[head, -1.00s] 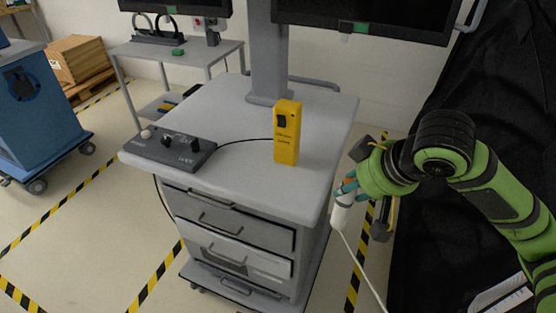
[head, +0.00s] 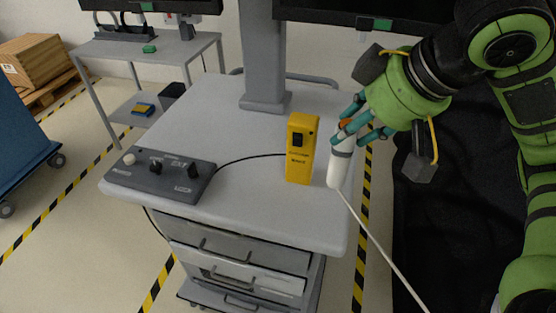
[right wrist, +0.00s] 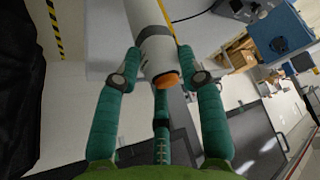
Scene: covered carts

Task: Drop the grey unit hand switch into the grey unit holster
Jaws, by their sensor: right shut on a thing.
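The hand switch (head: 340,170) is a white cylinder with a grey band, an orange tip and a pale cord hanging from its lower end. My right gripper (head: 352,128), with teal fingers on a green hand, is shut on its upper part. The switch is tilted slightly and shows in front of the right edge of the grey cart (head: 240,210). In the right wrist view, the fingers (right wrist: 158,68) flank the white body, with the orange tip towards the palm. I cannot make out the grey unit's holster in either view. My left gripper is out of view.
A yellow box (head: 299,165) stands on the cart top, just left of the switch. A dark control box (head: 162,175) lies at the left, with a black cable. A grey post (head: 264,60) carries screens behind. A black drape hangs at the right.

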